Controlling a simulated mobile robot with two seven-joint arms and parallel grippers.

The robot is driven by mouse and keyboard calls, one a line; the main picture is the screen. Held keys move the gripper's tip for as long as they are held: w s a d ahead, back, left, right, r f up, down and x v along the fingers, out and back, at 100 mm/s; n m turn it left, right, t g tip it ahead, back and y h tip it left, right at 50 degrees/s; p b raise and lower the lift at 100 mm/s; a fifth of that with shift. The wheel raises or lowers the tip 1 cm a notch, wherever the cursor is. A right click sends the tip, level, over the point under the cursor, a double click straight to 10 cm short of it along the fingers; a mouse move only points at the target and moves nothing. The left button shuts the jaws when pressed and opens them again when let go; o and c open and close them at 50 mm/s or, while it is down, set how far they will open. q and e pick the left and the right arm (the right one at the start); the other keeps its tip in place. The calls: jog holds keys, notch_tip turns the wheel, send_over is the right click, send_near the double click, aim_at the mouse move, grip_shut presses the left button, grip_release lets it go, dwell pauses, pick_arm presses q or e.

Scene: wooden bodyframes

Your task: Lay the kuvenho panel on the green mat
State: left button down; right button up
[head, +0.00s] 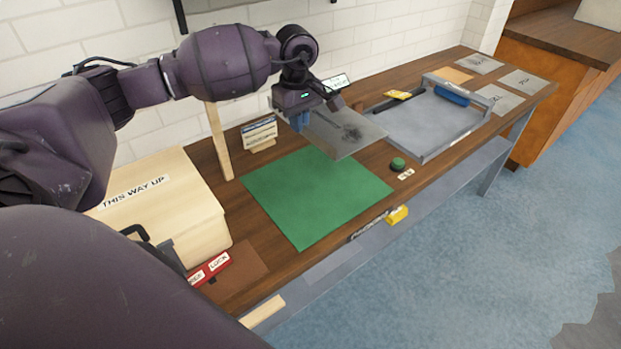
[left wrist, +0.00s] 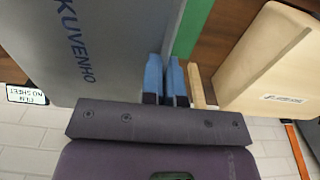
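The kuvenho panel (head: 352,140) is a thin grey sheet with a dark mark on its face. The left wrist view shows its other marking, the blue word KUVENHO, on the panel (left wrist: 105,50). My left gripper (head: 302,120) holds it by an edge, with blue fingers (left wrist: 166,80) close together at that edge. The panel appears raised above the bench, over the mat's far right corner and the gap beside the tray. The green mat (head: 310,200) lies flat and bare on the bench; a strip of the mat (left wrist: 194,25) shows past the panel. My right gripper is out of view.
A grey tray (head: 425,125) stands right of the mat. A green round object (head: 397,163) sits between them near the front. A wooden box (head: 165,205) stands at left. A wooden post (head: 219,142) and a small card rack (head: 259,134) stand behind the mat.

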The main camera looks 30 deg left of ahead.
pick_arm(q)
send_near(301, 192)
notch_tip(301, 192, down, 2)
jog(key=shift+f, duration=0.75)
notch_tip(301, 192, down, 3)
jog(key=shift+f, duration=0.35)
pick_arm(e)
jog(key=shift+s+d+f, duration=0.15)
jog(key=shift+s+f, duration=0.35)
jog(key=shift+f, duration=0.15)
